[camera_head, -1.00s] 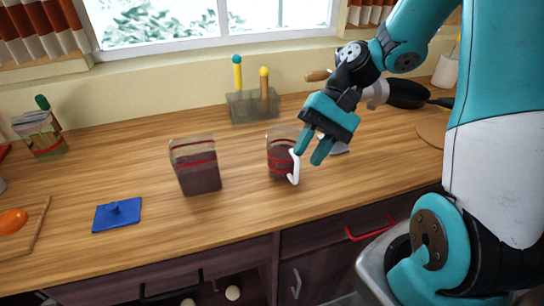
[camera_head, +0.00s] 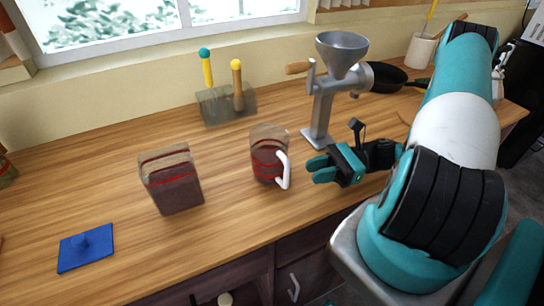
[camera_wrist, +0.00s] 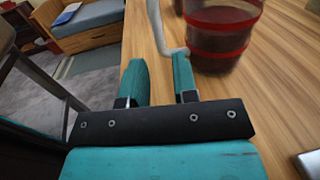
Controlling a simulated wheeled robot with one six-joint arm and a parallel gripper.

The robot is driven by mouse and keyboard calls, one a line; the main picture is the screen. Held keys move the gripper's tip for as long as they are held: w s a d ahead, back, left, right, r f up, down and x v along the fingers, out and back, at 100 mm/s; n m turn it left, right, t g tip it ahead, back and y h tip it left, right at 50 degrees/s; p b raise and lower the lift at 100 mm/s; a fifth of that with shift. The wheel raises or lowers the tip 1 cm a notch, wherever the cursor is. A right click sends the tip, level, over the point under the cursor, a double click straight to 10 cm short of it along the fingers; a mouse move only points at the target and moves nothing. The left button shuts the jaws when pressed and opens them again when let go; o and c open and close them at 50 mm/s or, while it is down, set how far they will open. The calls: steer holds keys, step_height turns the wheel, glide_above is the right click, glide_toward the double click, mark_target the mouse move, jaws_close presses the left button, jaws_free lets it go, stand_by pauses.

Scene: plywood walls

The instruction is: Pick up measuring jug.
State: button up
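The measuring jug (camera_head: 268,160) stands upright on the wooden counter. It is clear, with red bands, dark contents and a white handle (camera_head: 284,170) on its right side. In the wrist view the jug (camera_wrist: 222,35) is at the upper right, its top cut off, and its handle (camera_wrist: 160,28) hangs just ahead of my fingertips. My gripper (camera_head: 318,170) is to the right of the jug, low over the counter. Its two fingers (camera_wrist: 158,75) are apart with nothing clearly between them. I cannot tell whether a fingertip touches the handle.
A clear container (camera_head: 172,182) with dark contents stands left of the jug. A blue lid (camera_head: 86,247) lies at the front left. A grinder (camera_head: 325,100) stands behind my gripper. A utensil holder (camera_head: 227,106) is near the wall. The counter between jug and front edge is clear.

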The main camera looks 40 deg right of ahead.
mark_target(274, 163)
steer(key=p+x, duration=0.1)
steer(key=x, duration=0.4)
steer(key=p+x, duration=0.2)
steer(key=x, duration=0.2)
steer(key=shift+a+f, duration=0.25)
steer(key=shift+a, duration=0.1)
jaws_close()
